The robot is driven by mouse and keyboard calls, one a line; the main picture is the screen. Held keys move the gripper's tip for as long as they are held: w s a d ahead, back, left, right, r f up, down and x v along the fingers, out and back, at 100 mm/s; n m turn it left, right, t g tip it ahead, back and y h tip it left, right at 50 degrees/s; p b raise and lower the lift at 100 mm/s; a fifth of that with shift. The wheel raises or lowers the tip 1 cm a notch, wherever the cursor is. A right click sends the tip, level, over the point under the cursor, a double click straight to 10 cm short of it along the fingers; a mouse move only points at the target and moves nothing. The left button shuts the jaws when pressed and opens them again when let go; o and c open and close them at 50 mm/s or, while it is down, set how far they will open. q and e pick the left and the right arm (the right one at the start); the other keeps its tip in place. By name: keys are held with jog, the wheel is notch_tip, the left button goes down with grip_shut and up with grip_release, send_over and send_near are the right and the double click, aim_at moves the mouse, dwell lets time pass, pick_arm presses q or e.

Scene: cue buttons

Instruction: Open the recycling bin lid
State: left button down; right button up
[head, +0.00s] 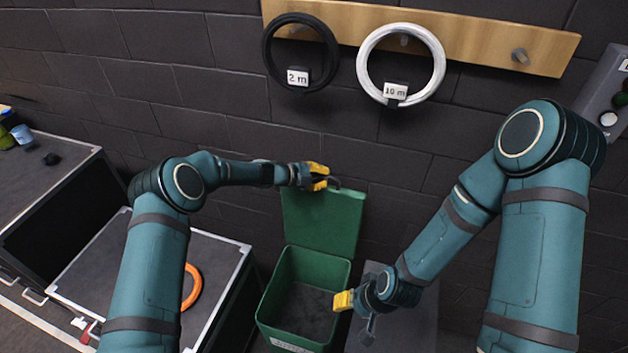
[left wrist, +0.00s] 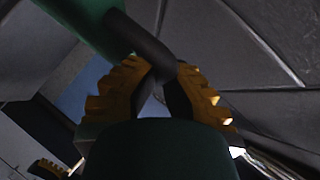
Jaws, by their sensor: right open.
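The green recycling bin (head: 267,305) stands on the floor in the lower middle of the head view. Its lid (head: 325,222) is raised, standing roughly upright behind the open mouth, and the dark inside shows. My left gripper (head: 322,177) is at the lid's top edge, its yellow fingers closed around the dark lid handle (head: 335,183). In the left wrist view the handle (left wrist: 150,42) lies between the fingertips, with the green lid (left wrist: 85,20) at upper left. My right gripper (head: 357,314) is open and empty beside the bin's right rim.
A black coil (head: 269,55) marked 2 m and a white coil (head: 438,55) marked 10 m hang on a wooden rail (head: 480,40). An orange ring (head: 193,287) lies on a grey-topped case (head: 95,262) left of the bin. A dark wall is close behind.

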pick_arm(q)
jog(key=shift+w+d+f+y, duration=0.15)
jog(key=shift+w+f+y, duration=0.2)
jog(key=shift+w, duration=0.2)
pick_arm(e)
jog(key=shift+w+a+r, duration=0.1)
jog(key=shift+w+r, duration=0.05)
jog(key=shift+w, duration=0.25)
pick_arm(q)
jog(key=c, duration=1)
grip_release()
jog(key=v, duration=1.2)
jog(key=shift+w+r, duration=0.15)
jog(key=shift+r, duration=0.05)
jog(key=shift+f, duration=0.1)
